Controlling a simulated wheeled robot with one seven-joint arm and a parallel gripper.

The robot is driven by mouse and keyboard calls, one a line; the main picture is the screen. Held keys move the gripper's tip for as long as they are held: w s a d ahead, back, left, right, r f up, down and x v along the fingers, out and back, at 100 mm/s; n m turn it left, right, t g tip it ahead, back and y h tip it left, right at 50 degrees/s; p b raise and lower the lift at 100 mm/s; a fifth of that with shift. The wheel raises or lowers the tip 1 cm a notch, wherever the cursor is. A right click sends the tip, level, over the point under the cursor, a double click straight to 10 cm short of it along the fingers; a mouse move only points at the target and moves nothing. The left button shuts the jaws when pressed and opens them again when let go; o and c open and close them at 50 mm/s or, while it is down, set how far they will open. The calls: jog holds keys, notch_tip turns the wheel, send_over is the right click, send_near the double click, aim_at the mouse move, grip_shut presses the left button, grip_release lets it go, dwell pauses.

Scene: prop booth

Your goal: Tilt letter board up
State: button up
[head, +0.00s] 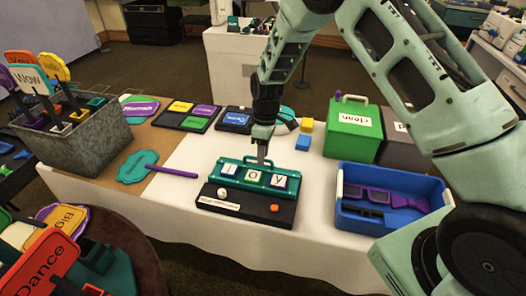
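The letter board (251,178) is a teal panel on a black base (245,207) near the middle of the white table. Its face carries several white letter tiles; "O" is readable on the middle one. The panel leans back at a low tilt, behind the base's front ledge. A white ball and an orange piece lie on that ledge. My gripper (262,158) points down at the panel's top edge, by the small handle there. Contact and finger opening are too small to make out.
A blue bin (388,219) with purple glasses stands to the right, and a green box (353,135) behind it. A purple-handled teal sign (138,167) lies to the left. The table's front edge is close.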

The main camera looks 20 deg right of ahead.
grip_shut()
jog(key=shift+s+a+r, duration=0.1)
jog(key=shift+r, duration=0.05)
jog(key=shift+s+a+r+t+h, duration=0.4)
jog(key=shift+r+t+h, duration=0.1)
jog(key=shift+r+t, duration=0.15)
jog(key=shift+s+a+r+t+h+p, duration=0.15)
jog(key=shift+s+a+r+t+h, duration=0.3)
jog(key=shift+t, duration=0.2)
jog(key=shift+s+a+r+t+h+p, duration=0.2)
jog(key=shift+s+r+t+h, duration=0.2)
jog(key=shift+s+t, duration=0.2)
jog(key=shift+s+a+r, duration=0.2)
jog(key=shift+s, duration=0.1)
jog(key=shift+s+a, duration=0.1)
jog(key=shift+s, duration=0.05)
jog(key=shift+s+a, duration=0.1)
jog(key=shift+s, duration=0.1)
